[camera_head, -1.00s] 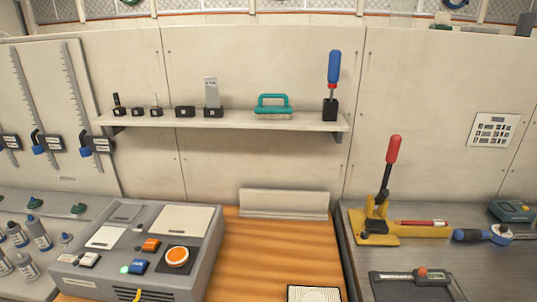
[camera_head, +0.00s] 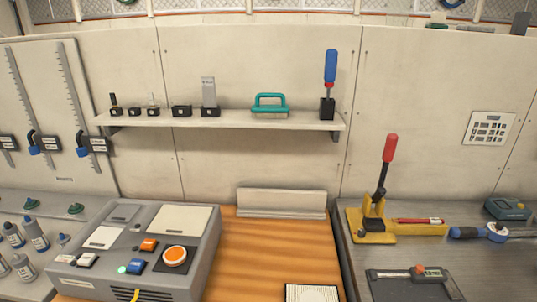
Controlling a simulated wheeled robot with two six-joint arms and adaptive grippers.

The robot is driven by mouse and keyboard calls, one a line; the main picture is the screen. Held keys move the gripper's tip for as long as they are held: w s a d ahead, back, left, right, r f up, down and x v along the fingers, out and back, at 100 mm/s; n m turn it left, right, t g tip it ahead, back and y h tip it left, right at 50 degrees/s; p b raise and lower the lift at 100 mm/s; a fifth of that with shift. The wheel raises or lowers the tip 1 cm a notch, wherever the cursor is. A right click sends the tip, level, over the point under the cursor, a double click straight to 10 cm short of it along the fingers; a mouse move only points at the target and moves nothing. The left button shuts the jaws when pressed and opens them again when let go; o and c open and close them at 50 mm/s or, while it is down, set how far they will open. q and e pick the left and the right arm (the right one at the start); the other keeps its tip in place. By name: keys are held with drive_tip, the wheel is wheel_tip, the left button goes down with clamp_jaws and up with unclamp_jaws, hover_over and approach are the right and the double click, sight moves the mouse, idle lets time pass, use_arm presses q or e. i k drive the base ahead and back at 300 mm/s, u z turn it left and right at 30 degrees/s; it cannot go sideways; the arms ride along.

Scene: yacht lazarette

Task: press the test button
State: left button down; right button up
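A grey test box (camera_head: 186,252) stands at the lower left on the wooden bench top. Its sloped panel carries a large round orange button (camera_head: 175,256) in a dark square. Next to it are a small orange switch (camera_head: 149,245), a blue switch (camera_head: 136,266) and a lit green lamp (camera_head: 122,269). A pale two-part switch (camera_head: 87,260) sits at the panel's left. I cannot read any label that says which one is the test button. Neither of my grippers shows in the head view.
Bare wood (camera_head: 265,255) lies right of the box. A ribbed white pad (camera_head: 312,293) lies at the front edge. A lever press with a red handle (camera_head: 391,148) stands on the grey bench at right. A shelf (camera_head: 230,121) with small tools hangs behind. Bottles (camera_head: 36,234) stand at left.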

sight(86, 260)
drive_tip(key=u, duration=1.55)
